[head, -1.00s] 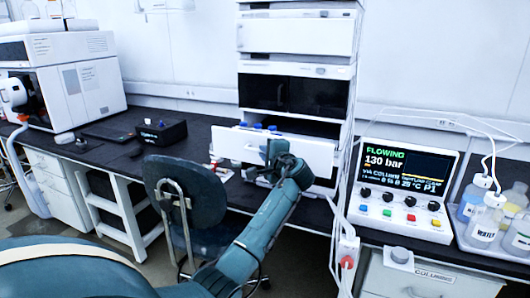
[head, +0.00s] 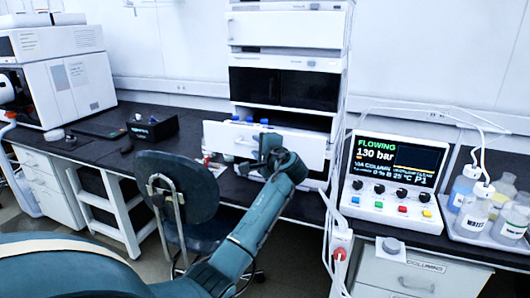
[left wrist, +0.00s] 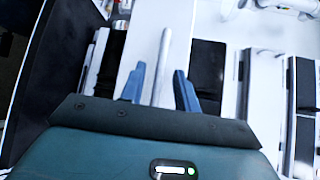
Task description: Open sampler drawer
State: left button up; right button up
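The sampler drawer (head: 220,137) in the middle of the instrument stack stands pulled out. Its white front sits forward of the stack, and several blue-capped vials (head: 249,121) show behind its top edge. My left gripper (head: 268,146) is at the drawer front, on the handle side. In the left wrist view its two dark blue fingers (left wrist: 159,88) stand apart on either side of the pale handle bar (left wrist: 165,50), with gaps seen beside the bar. The head view hides the handle behind the gripper. My right gripper is in neither view.
A chair (head: 178,185) stands in front of the bench, left of my left arm. A control box with a lit screen (head: 400,165) and a tray of bottles (head: 480,225) are at the right. A black box (head: 150,127) sits on the bench left of the drawer.

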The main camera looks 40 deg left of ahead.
pick_arm(q)
jog(key=v, duration=1.2)
jog(key=shift+d+b, duration=0.3)
jog(key=shift+b, duration=0.05)
jog(key=shift+s, duration=0.1)
